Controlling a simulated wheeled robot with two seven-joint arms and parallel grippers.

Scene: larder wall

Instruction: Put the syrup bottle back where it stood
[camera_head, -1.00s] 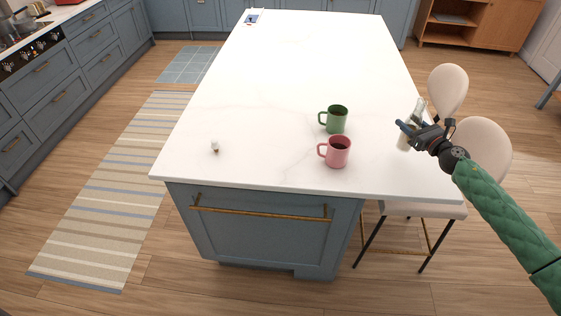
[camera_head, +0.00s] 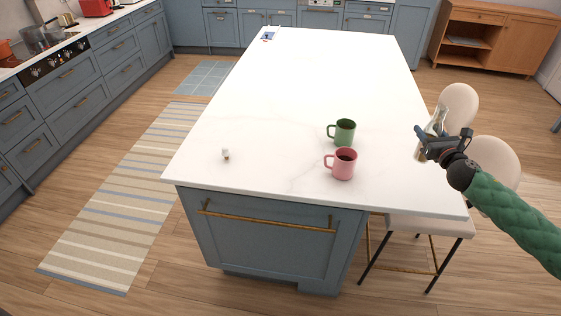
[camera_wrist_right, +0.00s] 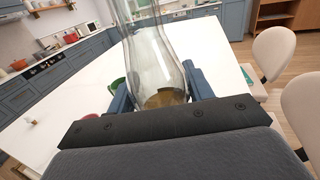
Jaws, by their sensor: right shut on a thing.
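The syrup bottle is a clear glass bottle (camera_head: 437,121) with a little amber liquid at its bottom. My right gripper (camera_head: 425,143) is shut on it near the right edge of the white island top. In the right wrist view the bottle (camera_wrist_right: 150,62) stands between the two blue fingers (camera_wrist_right: 158,90), its top cut off by the frame. Whether its base touches the island top is hard to tell. My left gripper is not in view.
A green mug (camera_head: 345,130) and a pink mug (camera_head: 345,166) stand left of the bottle on the island (camera_head: 290,100). A small white item (camera_head: 226,154) lies further left. Two cream chairs (camera_head: 497,160) stand at the right edge. The island's middle and back are mostly clear.

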